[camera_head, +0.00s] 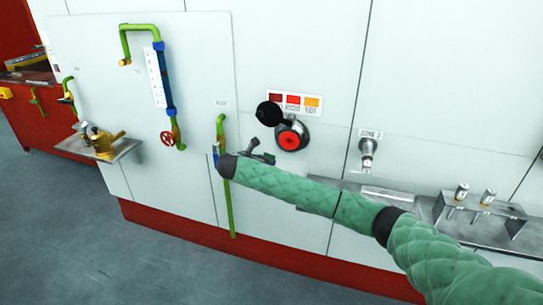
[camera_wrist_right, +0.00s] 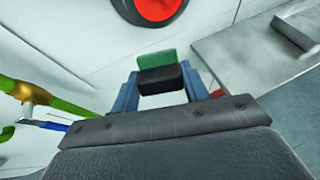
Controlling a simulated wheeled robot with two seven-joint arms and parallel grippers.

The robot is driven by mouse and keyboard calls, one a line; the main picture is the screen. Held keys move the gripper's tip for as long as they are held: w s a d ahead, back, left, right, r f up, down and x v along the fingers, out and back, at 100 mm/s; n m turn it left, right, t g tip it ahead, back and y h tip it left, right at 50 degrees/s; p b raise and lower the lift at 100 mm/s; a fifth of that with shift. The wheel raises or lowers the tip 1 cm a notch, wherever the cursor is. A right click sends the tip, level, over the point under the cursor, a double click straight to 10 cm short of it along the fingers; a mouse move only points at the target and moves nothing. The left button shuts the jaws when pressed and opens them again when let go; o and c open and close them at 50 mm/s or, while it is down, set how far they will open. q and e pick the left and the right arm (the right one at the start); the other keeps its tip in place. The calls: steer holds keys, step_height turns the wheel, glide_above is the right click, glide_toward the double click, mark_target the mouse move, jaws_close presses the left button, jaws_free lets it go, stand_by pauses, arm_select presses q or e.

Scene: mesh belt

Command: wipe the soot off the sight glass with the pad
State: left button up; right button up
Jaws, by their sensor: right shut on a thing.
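The round sight glass (camera_head: 289,140) is a red disc in a dark rim on the white wall panel. A black round cover (camera_head: 269,113) sits at its upper left, swung aside. The glass also shows at the top of the right wrist view (camera_wrist_right: 158,8), cut off by the frame. Any soot on it is too small to tell. My right gripper (camera_head: 262,153) is just left of and below the glass, apart from it. In the right wrist view, its blue fingers are shut on a pad (camera_wrist_right: 156,58) with a green part and a black part. My left gripper is not in view.
A colour label (camera_head: 294,103) is above the glass. A green pipe (camera_head: 229,205) with a blue-handled valve runs down at the left. A steel shelf (camera_head: 410,205) with a holder rack (camera_head: 486,207) is at the right. A smaller shelf (camera_head: 125,149) holds brass parts at the far left.

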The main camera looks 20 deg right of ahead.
steer(key=n+t, duration=0.1)
steer(key=d+t, duration=0.1)
steer(key=shift+w+r+n+t+y, duration=0.1)
steer(key=shift+r+n+t+y, duration=0.05)
steer(key=shift+n+t+y, duration=0.2)
steer(key=shift+d+r+n+t+y, duration=0.15)
steer(key=shift+n+t, duration=0.2)
steer(key=shift+t, duration=0.2)
steer(key=shift+d+r+n+t+y, duration=0.15)
steer(key=shift+n+t, duration=0.15)
steer(key=shift+t, duration=0.2)
steer(key=shift+d+r+t, duration=0.35)
steer(key=shift+r+t, duration=0.05)
steer(key=shift+t, duration=0.4)
steer(key=shift+s+d+r+h, duration=0.15)
steer(key=shift+s+d+h, duration=0.1)
steer(key=shift+h, duration=0.3)
steer(key=shift+w+d, duration=0.2)
steer(key=shift+b+x, duration=1.95)
steer(key=shift+x, duration=0.8)
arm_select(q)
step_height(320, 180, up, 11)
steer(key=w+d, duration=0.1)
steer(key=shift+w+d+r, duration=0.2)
arm_select(e)
steer(key=shift+r, duration=0.1)
